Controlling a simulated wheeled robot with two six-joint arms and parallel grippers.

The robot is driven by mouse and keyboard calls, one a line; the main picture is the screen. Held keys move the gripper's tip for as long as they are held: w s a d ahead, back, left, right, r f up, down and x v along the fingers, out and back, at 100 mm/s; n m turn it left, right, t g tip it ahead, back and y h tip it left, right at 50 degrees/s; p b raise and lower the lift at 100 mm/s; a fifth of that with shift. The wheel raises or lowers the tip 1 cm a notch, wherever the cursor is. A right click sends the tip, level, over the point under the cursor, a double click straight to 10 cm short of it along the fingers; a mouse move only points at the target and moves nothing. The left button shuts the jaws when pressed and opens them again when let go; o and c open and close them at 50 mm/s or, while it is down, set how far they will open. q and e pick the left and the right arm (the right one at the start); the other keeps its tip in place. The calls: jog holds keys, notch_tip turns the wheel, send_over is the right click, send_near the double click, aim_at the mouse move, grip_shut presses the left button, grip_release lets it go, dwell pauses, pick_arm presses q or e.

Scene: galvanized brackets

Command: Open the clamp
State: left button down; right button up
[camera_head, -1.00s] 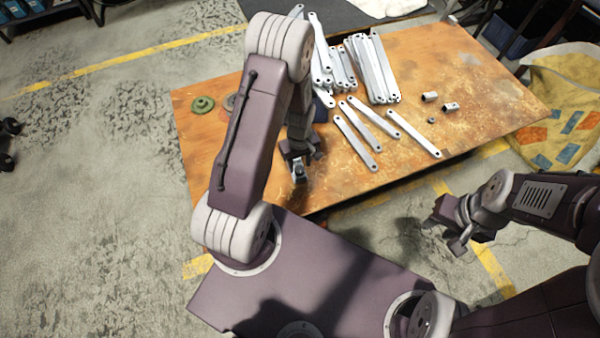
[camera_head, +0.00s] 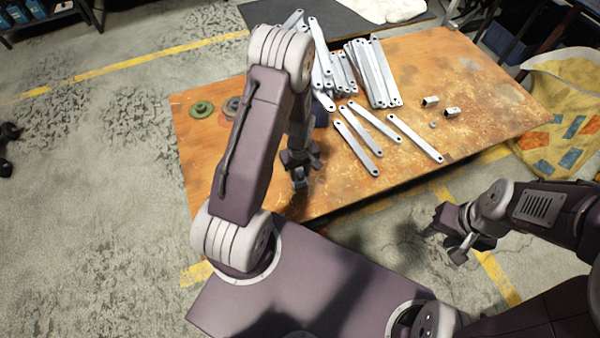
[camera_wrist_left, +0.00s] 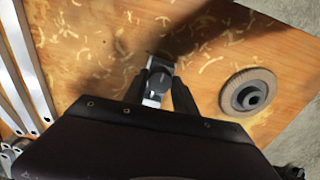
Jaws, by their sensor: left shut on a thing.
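My left gripper (camera_head: 299,180) is low over the near left part of the wooden bench top, seen from above and partly hidden by its own wrist. I cannot tell whether the clamp is open or shut. My right gripper (camera_head: 450,241) is empty, its fingers apart, over the floor in front of the bench.
Galvanized brackets (camera_head: 374,75) lie stacked and loose on the bench (camera_head: 480,75). Two small metal blocks (camera_head: 452,112) lie to their right. A green disc (camera_head: 202,109) lies at the left; a brown disc (camera_wrist_left: 248,92) lies right of the fingers in the wrist view. A patterned cloth (camera_head: 565,115) hangs at far right.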

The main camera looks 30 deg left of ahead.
pick_arm(q)
jog(key=n, duration=0.1)
jog(key=n+p, duration=0.1)
jog(key=n, duration=0.1)
jog(key=shift+s+r, duration=0.1)
jog(key=shift+r, duration=0.15)
jog(key=n+p, duration=0.1)
jog(key=n, duration=0.3)
jog(key=shift+n+p, duration=0.3)
jog(key=shift+n, duration=0.1)
jog(key=n+p, duration=0.1)
jog(key=n, duration=0.5)
jog(key=shift+n+p, duration=0.35)
jog(key=shift+n, duration=0.05)
jog(key=shift+f+n, duration=0.1)
jog(key=shift+n, duration=0.8)
jog(key=shift+f+n, duration=0.15)
jog(key=shift+n, duration=0.65)
jog(key=c, duration=1.1)
grip_release()
